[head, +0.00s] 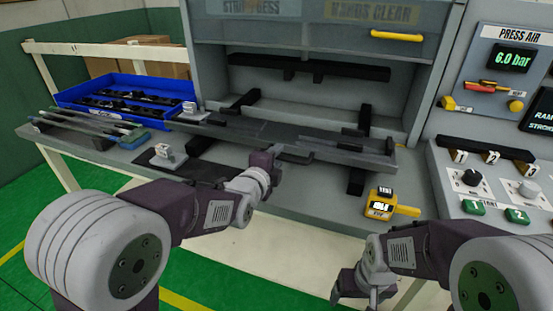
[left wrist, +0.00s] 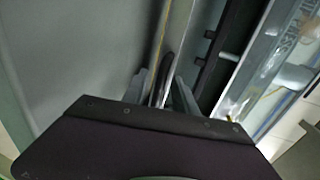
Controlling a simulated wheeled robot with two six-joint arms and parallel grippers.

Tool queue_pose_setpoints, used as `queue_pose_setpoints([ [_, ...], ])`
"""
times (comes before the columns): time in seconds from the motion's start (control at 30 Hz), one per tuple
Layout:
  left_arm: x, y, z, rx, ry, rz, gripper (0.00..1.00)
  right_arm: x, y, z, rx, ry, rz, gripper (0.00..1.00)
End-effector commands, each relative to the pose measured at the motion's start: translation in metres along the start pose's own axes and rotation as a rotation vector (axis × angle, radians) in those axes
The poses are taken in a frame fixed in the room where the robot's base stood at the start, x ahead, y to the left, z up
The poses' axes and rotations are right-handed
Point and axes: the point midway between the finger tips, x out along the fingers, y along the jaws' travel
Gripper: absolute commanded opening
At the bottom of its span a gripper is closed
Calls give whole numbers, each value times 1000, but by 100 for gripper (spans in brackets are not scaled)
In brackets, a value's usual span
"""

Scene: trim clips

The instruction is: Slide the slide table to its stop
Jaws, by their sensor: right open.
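The slide table (head: 255,130), a long dark grey tray, lies across two dark rails in the press bay. A grey handle (head: 297,156) sticks out from its front edge. My left gripper (head: 277,163) is at this handle. In the left wrist view its two fingers (left wrist: 162,92) stand on either side of a narrow bar; whether they press on it cannot be told. The far ends of the rails and any stop are not clear to see. My right gripper (head: 362,290) is open and empty, low in front of the bench edge.
A blue bin (head: 75,95) with dark clips and several long trim strips (head: 85,124) lie at the left. A yellow device (head: 381,204) sits right of the handle on the bench. The button panel (head: 490,185) stands farther right. A dark crossbar (head: 305,66) spans the bay above.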

Motion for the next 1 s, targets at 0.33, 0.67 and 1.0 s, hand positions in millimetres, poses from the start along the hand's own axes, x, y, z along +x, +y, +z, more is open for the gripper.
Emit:
queue_pose_setpoints([
  [0.33,4,0,0,0,0,0,20,0,0,0,0,0,0,80],
  [0.67,4,0,0,0,0,0,0,0,0,0,0,0,0,80],
  [1.0,4,0,0,-1,0,1,0,0,0,0,0,0,0,80],
])
